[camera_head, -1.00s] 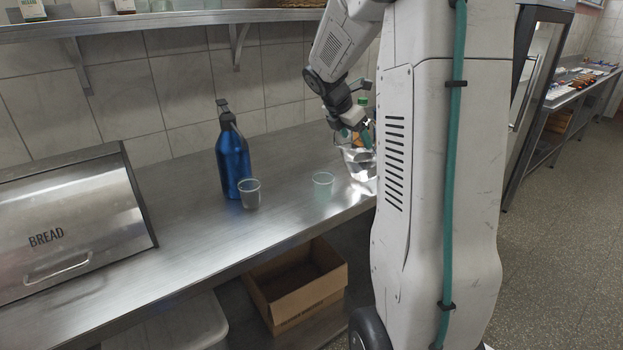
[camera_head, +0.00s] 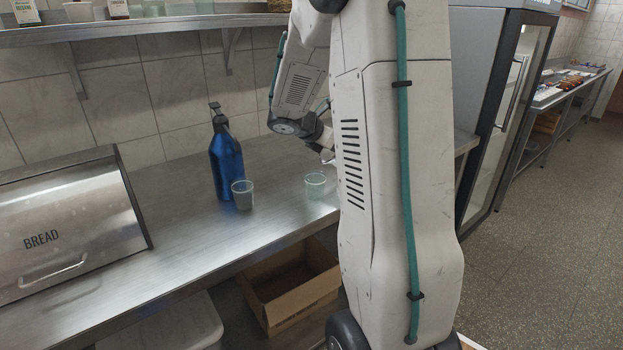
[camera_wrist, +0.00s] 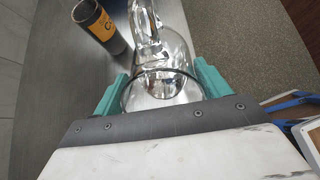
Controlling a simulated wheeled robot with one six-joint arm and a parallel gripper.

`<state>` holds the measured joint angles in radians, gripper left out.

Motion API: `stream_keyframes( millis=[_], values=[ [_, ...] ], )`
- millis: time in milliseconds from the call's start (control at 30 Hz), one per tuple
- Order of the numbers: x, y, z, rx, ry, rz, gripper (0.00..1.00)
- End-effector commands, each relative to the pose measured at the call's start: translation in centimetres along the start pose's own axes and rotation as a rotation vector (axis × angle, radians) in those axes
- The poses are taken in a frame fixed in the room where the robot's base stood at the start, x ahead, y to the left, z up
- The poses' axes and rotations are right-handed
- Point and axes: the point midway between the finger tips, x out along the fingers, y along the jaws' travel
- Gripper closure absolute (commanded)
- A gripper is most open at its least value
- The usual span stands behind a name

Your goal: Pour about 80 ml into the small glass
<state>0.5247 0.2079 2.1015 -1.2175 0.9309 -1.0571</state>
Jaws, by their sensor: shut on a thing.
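My gripper (camera_wrist: 163,78) is shut on a shiny clear or metallic jug (camera_wrist: 172,58), its teal fingers on both sides of the body. In the head view my arm hides the gripper and jug. Two small cups stand upright on the steel counter (camera_head: 185,240): a greyish cup (camera_head: 242,196) in front of the blue bottle, and a smaller greenish glass (camera_head: 315,186) to its right, close to my arm. I cannot tell any liquid level in them or in the jug.
A blue bottle (camera_head: 226,165) with a dark top stands behind the greyish cup. A steel bread box (camera_head: 75,225) is at the left. A dark container with an orange label (camera_wrist: 100,27) is beside the jug. A shelf (camera_head: 150,24) runs above; a cardboard box (camera_head: 290,290) lies below.

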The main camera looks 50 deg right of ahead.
Motion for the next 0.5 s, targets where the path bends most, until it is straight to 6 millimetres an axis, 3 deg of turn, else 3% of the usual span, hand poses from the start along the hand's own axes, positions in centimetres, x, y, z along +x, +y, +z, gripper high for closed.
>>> stream_keyframes(
  millis=[500],
  values=[
    [0.49, -0.36, 0.19, 0.008, -0.102, -0.008, 0.96]
  ],
)
